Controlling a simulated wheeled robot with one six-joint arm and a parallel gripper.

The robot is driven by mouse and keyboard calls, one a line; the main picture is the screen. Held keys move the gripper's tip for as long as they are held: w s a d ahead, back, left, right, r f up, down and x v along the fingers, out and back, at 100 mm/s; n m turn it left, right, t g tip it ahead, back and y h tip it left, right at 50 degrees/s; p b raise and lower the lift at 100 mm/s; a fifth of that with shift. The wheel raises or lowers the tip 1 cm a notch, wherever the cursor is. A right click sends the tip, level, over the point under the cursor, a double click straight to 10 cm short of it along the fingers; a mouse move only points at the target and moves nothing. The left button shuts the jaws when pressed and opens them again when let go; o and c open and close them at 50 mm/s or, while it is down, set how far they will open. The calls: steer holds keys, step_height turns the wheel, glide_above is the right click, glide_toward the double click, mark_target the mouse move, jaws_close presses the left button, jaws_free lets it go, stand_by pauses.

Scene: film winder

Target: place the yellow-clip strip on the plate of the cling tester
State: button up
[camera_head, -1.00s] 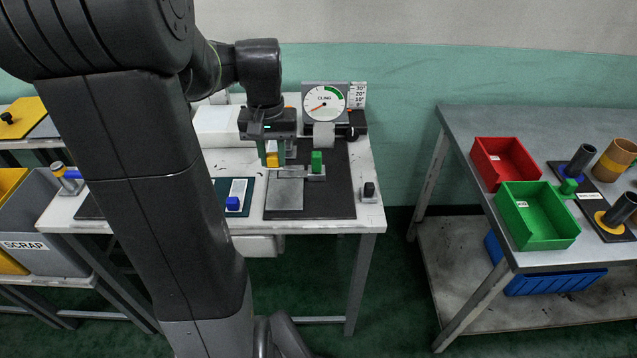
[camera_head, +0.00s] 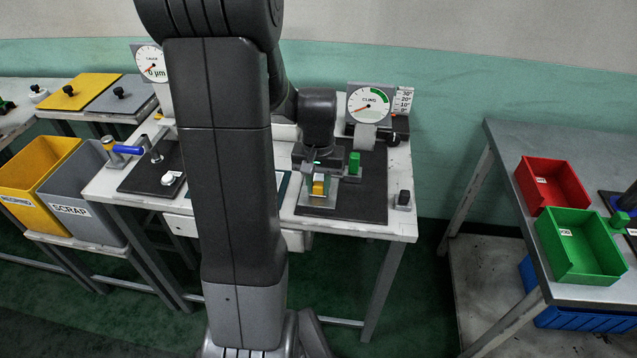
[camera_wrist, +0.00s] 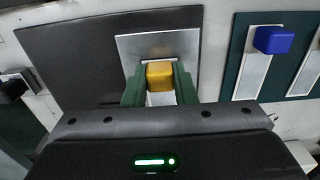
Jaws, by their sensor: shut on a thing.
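My gripper (camera_head: 318,182) is shut on the yellow clip (camera_head: 319,188), over the square metal plate (camera_head: 309,211) of the cling tester (camera_head: 368,103). In the wrist view the yellow clip (camera_wrist: 160,76) sits between the green fingers of my gripper (camera_wrist: 160,84), with the silver plate (camera_wrist: 184,42) around and behind it. A short pale piece of the strip (camera_wrist: 163,98) shows below the clip; the rest is hidden. I cannot tell whether the strip touches the plate. The tester's round dial stands behind, and a green block (camera_head: 354,163) is right of my gripper.
The tester's dark base (camera_head: 370,190) is clear right of the plate. A small black knob (camera_head: 404,199) stands near the table's right edge. In the wrist view a blue clip (camera_wrist: 273,40) lies on a teal board to the right. My arm hides the table's middle.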

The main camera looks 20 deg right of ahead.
steer(key=shift+f, duration=0.25)
steer(key=o, duration=1)
steer(key=shift+r, duration=0.1)
steer(key=shift+c, duration=0.2)
step_height(320, 180, up, 12)
steer(key=shift+r+p, duration=0.2)
steer(key=shift+p, duration=0.1)
